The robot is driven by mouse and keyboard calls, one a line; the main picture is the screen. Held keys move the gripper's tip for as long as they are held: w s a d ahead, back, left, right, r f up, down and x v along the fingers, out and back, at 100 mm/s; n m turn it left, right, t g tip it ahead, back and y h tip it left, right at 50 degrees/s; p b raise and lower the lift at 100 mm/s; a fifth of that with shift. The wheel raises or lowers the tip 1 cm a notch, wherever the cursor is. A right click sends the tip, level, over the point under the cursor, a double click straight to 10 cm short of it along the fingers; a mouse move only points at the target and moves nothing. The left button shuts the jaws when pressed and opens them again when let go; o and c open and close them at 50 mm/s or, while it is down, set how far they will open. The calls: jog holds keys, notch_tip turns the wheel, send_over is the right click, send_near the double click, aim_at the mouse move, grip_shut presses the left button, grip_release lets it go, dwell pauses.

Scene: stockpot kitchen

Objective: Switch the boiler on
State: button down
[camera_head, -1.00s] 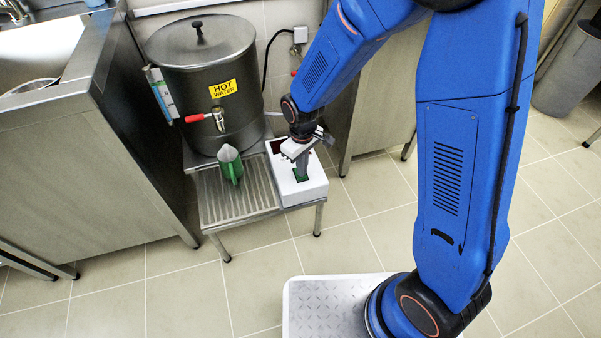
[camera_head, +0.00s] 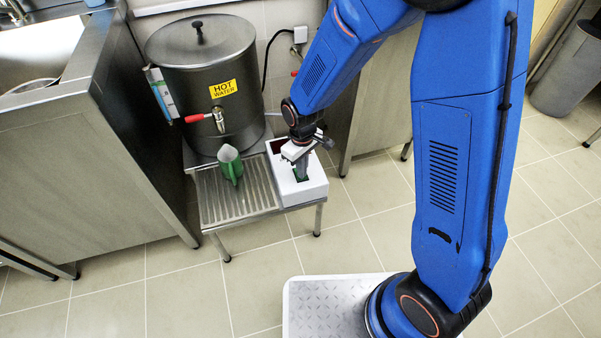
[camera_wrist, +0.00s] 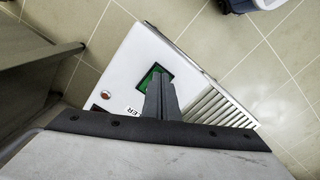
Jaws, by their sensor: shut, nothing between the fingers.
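The boiler (camera_head: 205,75) is a large dark steel pot with a lid and a yellow "HOT WATER" label. Its white control box (camera_head: 308,188) stands on the right part of the low metal stand. A green rocker switch (camera_wrist: 151,77) sits in the box's top, partly hidden by my fingers. My gripper (camera_head: 301,172) is shut and empty, pointing down over the switch. In the wrist view its fingertips (camera_wrist: 160,82) overlap the switch's edge; I cannot tell whether they touch it. A small round red lamp (camera_wrist: 105,95) shows on the box.
A green and grey jug (camera_head: 230,164) stands on the slatted drip tray (camera_head: 250,197) left of the box. A red-handled tap (camera_head: 197,118) sticks out above it. A steel sink counter (camera_head: 95,130) is at the left; floor in front is open.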

jog(key=shift+f, duration=0.2)
notch_tip(320, 180, up, 7)
dwell(1.1)
jog(key=shift+r, duration=0.1)
dwell(0.4)
